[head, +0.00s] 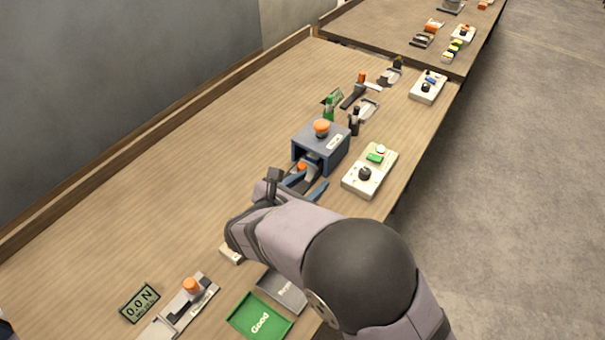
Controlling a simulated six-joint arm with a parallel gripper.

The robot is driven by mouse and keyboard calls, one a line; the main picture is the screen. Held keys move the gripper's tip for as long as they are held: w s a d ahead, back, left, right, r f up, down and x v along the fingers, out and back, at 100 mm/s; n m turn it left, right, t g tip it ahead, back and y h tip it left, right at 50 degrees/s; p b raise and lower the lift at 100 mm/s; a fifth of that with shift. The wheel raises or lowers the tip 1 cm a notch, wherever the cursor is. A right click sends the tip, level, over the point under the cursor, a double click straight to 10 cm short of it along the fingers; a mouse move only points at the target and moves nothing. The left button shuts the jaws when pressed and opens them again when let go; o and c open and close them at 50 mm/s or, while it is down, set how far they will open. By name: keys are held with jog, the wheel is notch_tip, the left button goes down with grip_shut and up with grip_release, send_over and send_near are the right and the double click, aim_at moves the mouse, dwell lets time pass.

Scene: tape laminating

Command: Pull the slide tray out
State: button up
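The blue box-shaped machine (333,143) stands on the bench right of centre, with an orange knob (321,127) on top and a dark opening at its front left. The slide tray (317,190) lies at this opening, with blue edges and a small orange part (302,166) visible on it. My gripper (275,180) is dark and is at the near left end of the tray, overlapping it in the picture. My arm hides part of the tray's near end. The fingers are too small and covered to tell whether they are open, shut or touching the tray.
A white control box (360,184) with a black knob and green button stands right of the machine. Small fixtures stand behind it. A green "Good" tray (258,317), a grey tray (284,291), a force display (140,303) and a slide fixture (183,310) lie at the front. The bench's left side is bare.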

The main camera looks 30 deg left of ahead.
aim_at(300, 170)
jog(key=s+a, duration=0.1)
jog(key=s+a+n+y, duration=0.1)
jog(key=a, duration=0.1)
jog(key=a+n, duration=0.1)
jog(key=shift+s+a+t+y, duration=0.25)
jog(key=shift+s+t+y, duration=0.05)
jog(key=shift+s+y, duration=0.1)
jog(key=shift+p+x, duration=0.8)
jog(key=shift+x, duration=2.9)
jog(key=shift+c, duration=0.4)
grip_shut()
jog(key=shift+s, duration=0.15)
